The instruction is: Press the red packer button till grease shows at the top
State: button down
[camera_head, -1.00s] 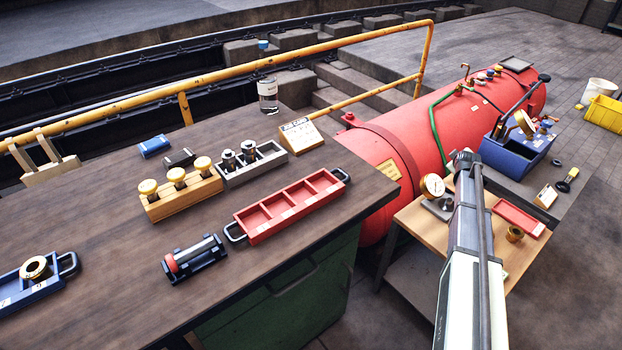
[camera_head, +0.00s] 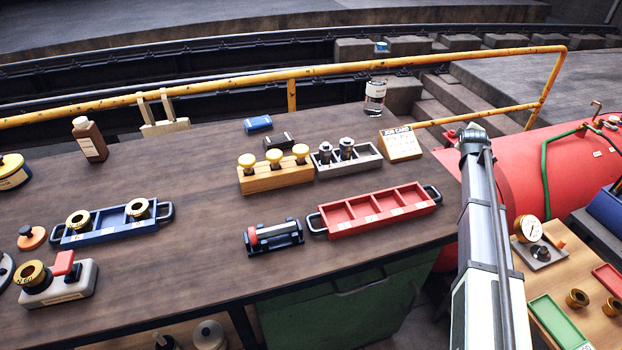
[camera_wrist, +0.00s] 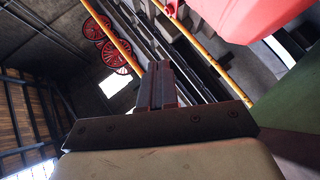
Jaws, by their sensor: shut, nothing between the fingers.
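The packer (camera_head: 65,287) is a grey block at the lower left of the bench in the head view. Its red button (camera_head: 64,262) sits on top, beside a brass ring (camera_head: 32,274) with a dark middle. I cannot tell whether any grease shows there. My gripper (camera_wrist: 158,85) is shut and empty in the wrist view, pointing towards the railings and far wall. In the head view my arm rises at the right, over the bench's right edge, far from the packer; the fingers cannot be made out there.
A blue tray (camera_head: 108,236) with two brass rings, a black cradle (camera_head: 273,243) and a red tray (camera_head: 341,222) stand between packer and arm. A brown bottle (camera_head: 90,140) and yellow-topped plugs in a wooden block (camera_head: 276,184) stand behind. The bench front (camera_head: 180,300) is clear.

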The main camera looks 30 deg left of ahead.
jog(key=s+a+r+n+y, duration=0.1)
jog(key=s+a+r+n, duration=0.2)
jog(key=a, duration=0.8)
jog(key=s+a+r+n+t+y, duration=0.15)
jog(key=s+a+r, duration=0.3)
jog(key=a, duration=0.65)
jog(key=s+a+r+n+g+y, duration=0.15)
jog(key=a+r, duration=0.35)
jog(key=a, duration=0.7)
jog(key=s+a+r+n+y, duration=0.1)
jog(key=s+a+r, duration=0.2)
jog(key=s+a, duration=0.75)
jog(key=s+a+r+n+y, duration=0.1)
jog(key=s+a+r+y, duration=0.15)
jog(key=s+a, duration=0.8)
jog(key=s+a+m+g+h, duration=0.1)
jog(key=s+a, duration=0.4)
jog(key=s, duration=0.5)
jog(key=s+a+m+g, duration=0.15)
jog(key=s+a, duration=0.35)
jog(key=s, duration=0.5)
jog(key=s+a+m+g+h, duration=0.15)
jog(key=s+a, duration=0.35)
jog(key=s, duration=0.6)
jog(key=s+d+m+h, duration=0.1)
jog(key=s+m, duration=0.3)
jog(key=s, duration=2.9)
jog(key=shift+s+d+m, duration=0.3)
jog(key=shift+s, duration=0.05)
